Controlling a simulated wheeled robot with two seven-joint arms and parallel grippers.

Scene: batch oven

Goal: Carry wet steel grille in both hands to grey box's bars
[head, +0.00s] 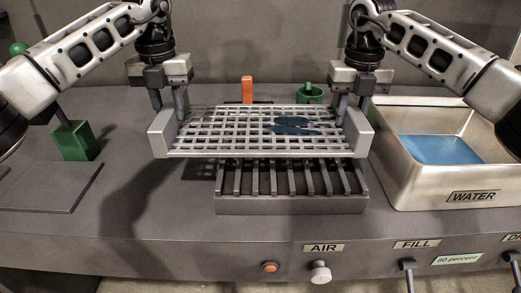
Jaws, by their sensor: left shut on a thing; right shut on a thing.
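The steel grille (230,140) is held level in the air, with dark blue wet patches (292,126) on its right half. It has a raised grey block at each end. My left gripper (170,114) is shut on the left end block. My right gripper (351,108) is shut on the right end block. The grey box (290,205) with its row of bars (290,180) sits below and slightly in front of the grille. The grille hides the back of the box. A gap between grille and bars seems to show, but its height is hard to tell.
A water basin (455,190) with blue water stands at the right, close to my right arm. A green block (75,141) and a flat grey plate (40,188) are at the left. An orange post (247,90) and a green cup (309,95) stand behind the grille. Knobs line the front.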

